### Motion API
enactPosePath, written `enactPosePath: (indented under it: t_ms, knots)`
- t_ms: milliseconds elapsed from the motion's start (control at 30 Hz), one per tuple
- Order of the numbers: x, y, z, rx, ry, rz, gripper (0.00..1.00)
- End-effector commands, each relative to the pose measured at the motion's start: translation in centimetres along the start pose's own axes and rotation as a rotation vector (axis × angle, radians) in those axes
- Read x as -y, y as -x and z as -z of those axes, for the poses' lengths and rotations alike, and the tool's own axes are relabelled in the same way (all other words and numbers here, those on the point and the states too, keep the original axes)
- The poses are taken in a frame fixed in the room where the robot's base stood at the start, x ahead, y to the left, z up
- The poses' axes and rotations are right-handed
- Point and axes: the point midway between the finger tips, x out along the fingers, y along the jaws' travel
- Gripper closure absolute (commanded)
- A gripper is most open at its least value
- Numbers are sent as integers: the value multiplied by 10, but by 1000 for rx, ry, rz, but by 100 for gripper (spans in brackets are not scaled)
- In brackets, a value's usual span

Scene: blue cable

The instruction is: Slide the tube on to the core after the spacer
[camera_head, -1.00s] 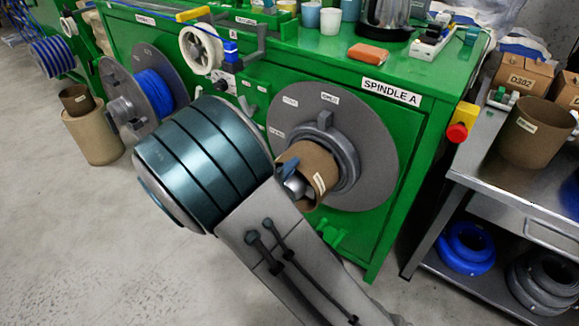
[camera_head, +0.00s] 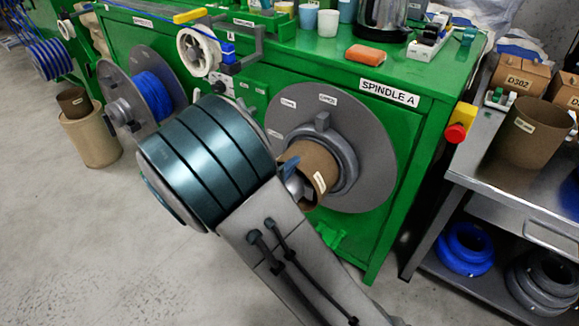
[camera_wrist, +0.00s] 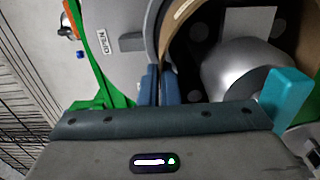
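The brown cardboard tube (camera_head: 314,166) is at the SPINDLE A shaft, with its open end facing out and down-left. A thick grey ring, likely the spacer (camera_head: 346,158), sits behind it against the large grey disc (camera_head: 378,150). My gripper (camera_head: 293,184) is at the tube's near rim, partly hidden by my arm. In the wrist view my two blue-grey fingers (camera_wrist: 160,85) are close together across the tube's wall (camera_wrist: 172,35). A silver rounded core end (camera_wrist: 240,75) shows inside the tube. How far the tube sits over the core is hidden.
A second brown tube (camera_head: 530,130) stands on the steel cart (camera_head: 470,165) at right. A red button (camera_head: 456,133) juts from the green bench's corner. Another disc with blue cable (camera_head: 152,95) is at left. The floor at lower left is clear.

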Motion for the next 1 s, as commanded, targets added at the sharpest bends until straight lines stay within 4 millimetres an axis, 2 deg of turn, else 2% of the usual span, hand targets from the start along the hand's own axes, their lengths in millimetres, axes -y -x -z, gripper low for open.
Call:
enactPosePath:
  t_ms: [1000]
  knots:
    - [0, -12, 0, 1, 0, -1, 100]
